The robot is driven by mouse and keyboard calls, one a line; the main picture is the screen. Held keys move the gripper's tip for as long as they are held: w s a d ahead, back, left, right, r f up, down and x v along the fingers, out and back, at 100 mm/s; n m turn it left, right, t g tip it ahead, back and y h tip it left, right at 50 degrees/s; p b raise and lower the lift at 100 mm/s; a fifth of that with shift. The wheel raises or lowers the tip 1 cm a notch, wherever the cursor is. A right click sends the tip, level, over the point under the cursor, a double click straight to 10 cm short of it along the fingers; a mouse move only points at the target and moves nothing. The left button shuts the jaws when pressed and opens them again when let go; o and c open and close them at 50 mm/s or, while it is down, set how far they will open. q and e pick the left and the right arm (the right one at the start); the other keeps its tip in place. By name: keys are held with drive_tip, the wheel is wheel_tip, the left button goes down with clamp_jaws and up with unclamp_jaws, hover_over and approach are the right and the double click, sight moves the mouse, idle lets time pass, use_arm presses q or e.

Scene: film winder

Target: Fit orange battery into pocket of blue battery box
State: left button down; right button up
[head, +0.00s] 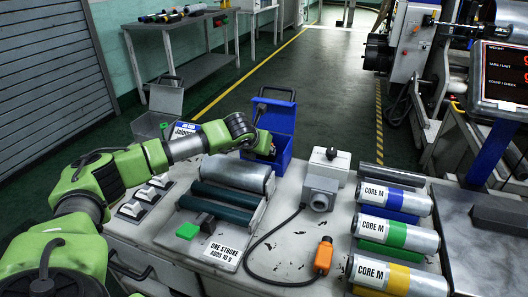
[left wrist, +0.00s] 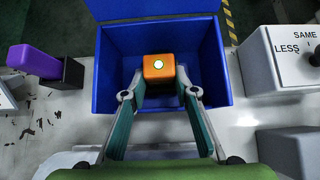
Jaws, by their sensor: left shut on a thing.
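The orange battery (left wrist: 158,68) shows its end face with a pale round spot in the left wrist view. My left gripper (left wrist: 159,86) is shut on it, with one finger on each side. The blue battery box (left wrist: 215,78) has its lid tipped back and lies around and beneath the battery in that view. In the head view, the box (head: 283,117) stands open at the back of the bench, and my left gripper (head: 265,146) reaches into its front. The pocket floor and the battery's lower end are hidden, so I cannot tell whether it touches the box.
A grey device (head: 320,190) with a cable to an orange plug (head: 323,256) sits right of the box. Grey and dark rollers (head: 235,174) lie in front. A purple block (left wrist: 35,61) in a dark holder is left of the box. Labelled cores (head: 398,233) lie at right.

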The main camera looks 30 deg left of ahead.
use_arm(q)
drive_tip(key=c, duration=1.6)
unclamp_jaws()
drive_tip(key=p+v, duration=0.1)
drive_tip(key=v, duration=1.1)
